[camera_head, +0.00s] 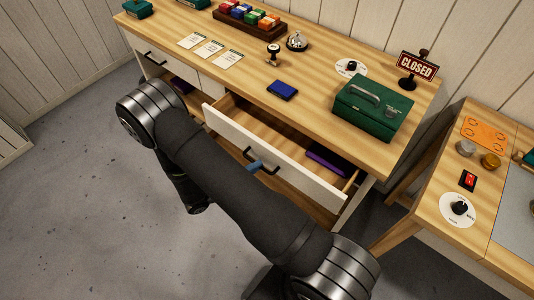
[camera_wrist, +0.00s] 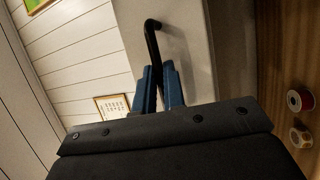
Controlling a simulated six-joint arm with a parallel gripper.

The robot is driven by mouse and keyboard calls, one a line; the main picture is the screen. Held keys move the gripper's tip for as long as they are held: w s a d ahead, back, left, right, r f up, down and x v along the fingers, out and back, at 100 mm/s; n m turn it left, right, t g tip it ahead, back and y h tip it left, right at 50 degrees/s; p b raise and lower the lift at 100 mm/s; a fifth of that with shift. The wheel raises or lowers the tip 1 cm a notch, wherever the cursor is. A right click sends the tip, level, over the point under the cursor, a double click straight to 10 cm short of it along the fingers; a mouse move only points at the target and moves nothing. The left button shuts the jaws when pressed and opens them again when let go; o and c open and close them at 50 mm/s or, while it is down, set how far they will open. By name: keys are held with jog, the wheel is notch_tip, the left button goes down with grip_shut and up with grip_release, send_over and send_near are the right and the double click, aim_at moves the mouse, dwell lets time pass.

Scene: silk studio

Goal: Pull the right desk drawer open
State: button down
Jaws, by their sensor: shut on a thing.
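The right desk drawer (camera_head: 300,181) is pulled partly out of the wooden desk (camera_head: 215,80) in the head view, its bare wood inside showing. A purple item (camera_head: 327,159) lies in its right part. My gripper (camera_head: 255,165), with blue fingertips, is at the drawer's black handle (camera_head: 271,170), partly hidden by my arm. In the wrist view my gripper (camera_wrist: 158,88) is shut on the black handle (camera_wrist: 151,35), in front of the pale drawer front (camera_wrist: 190,45).
A green box (camera_head: 372,107), a blue pad (camera_head: 283,90), a bell (camera_head: 297,41) and a closed sign (camera_head: 416,68) stand on the desk. A side table (camera_head: 455,225) is at the right. Grey floor (camera_head: 80,210) is clear at left. Two spools (camera_wrist: 299,100) show in the wrist view.

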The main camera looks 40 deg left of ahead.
jog(key=s, duration=0.8)
jog(key=shift+s, duration=0.2)
jog(key=c, duration=1.5)
grip_release()
jog(key=v, duration=1.2)
